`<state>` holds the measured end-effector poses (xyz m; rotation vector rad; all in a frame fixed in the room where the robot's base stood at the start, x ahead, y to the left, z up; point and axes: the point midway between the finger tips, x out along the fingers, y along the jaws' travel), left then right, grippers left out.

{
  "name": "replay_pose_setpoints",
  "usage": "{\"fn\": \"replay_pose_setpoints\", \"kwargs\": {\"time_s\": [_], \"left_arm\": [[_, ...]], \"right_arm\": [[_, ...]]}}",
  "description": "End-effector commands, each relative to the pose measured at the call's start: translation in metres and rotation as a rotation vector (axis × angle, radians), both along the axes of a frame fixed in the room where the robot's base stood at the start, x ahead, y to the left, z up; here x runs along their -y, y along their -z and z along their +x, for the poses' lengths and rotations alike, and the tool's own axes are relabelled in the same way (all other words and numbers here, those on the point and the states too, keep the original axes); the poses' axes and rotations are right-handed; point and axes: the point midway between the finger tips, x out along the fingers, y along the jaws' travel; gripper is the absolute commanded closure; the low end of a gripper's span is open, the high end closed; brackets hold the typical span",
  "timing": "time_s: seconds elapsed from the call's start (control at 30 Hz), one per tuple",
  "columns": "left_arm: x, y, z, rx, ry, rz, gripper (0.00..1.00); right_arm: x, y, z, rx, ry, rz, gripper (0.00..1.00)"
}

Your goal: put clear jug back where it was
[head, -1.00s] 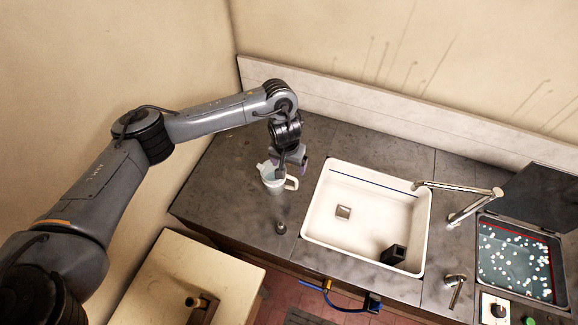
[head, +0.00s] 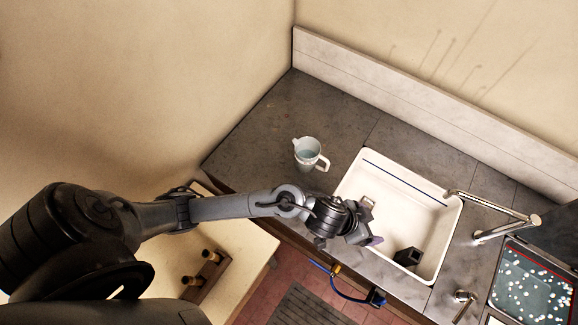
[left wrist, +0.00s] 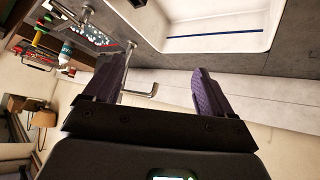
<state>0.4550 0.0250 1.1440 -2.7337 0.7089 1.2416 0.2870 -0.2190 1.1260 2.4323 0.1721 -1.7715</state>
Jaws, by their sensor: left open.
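The clear jug (head: 308,153), with a pale rim and a handle on its right, stands upright on the dark counter left of the sink. It looks as if it holds some liquid. My left gripper (head: 372,222) is over the sink's near left edge, apart from the jug. In the left wrist view my left gripper (left wrist: 158,92) is open, its two purple-padded fingers spread with nothing between them. The jug is not seen in the left wrist view. My right gripper is not in view.
The white sink (head: 430,213) holds a small black block (head: 407,257). A chrome faucet (head: 495,218) and a tray with white bits (head: 530,283) are on the right. The counter (head: 262,135) around the jug is clear. A wooden piece with pegs (head: 206,272) is at lower left.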

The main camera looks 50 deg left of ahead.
Motion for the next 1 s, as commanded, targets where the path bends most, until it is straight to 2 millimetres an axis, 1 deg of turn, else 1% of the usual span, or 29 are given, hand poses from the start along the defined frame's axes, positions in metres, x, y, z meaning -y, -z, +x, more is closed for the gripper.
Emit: {"fn": "replay_pose_setpoints", "kwargs": {"time_s": [0.03,0.07,0.17,0.2,0.27,0.3,0.4,0.5,0.6,0.7,1.0], "left_arm": [[-0.012,-0.001,-0.014,-0.008,-0.04,0.009,0.16],[-0.022,-0.002,-0.019,-0.012,-0.064,0.024,0.16],[-0.062,0.0,-0.043,-0.055,-0.137,0.088,0.16],[-0.079,0.002,-0.055,-0.083,-0.162,0.116,0.16],[-0.104,0.006,-0.074,-0.131,-0.194,0.154,0.16],[-0.119,0.008,-0.087,-0.163,-0.211,0.179,0.16],[-0.151,0.013,-0.118,-0.245,-0.24,0.228,0.16],[-0.173,0.016,-0.143,-0.308,-0.252,0.261,0.16],[-0.186,0.018,-0.159,-0.348,-0.256,0.281,0.16],[-0.192,0.018,-0.167,-0.368,-0.258,0.289,0.16],[-0.193,0.018,-0.168,-0.371,-0.255,0.292,0.16]], "right_arm": [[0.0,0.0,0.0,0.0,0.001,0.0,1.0],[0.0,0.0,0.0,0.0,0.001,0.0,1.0],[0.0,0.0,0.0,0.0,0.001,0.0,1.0],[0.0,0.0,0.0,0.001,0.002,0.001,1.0],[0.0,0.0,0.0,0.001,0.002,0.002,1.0],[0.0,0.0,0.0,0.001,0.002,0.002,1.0],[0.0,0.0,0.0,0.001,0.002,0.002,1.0],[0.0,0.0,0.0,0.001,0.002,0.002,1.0],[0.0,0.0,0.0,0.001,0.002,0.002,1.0],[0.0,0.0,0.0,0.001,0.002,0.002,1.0],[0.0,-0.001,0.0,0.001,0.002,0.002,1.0]]}}
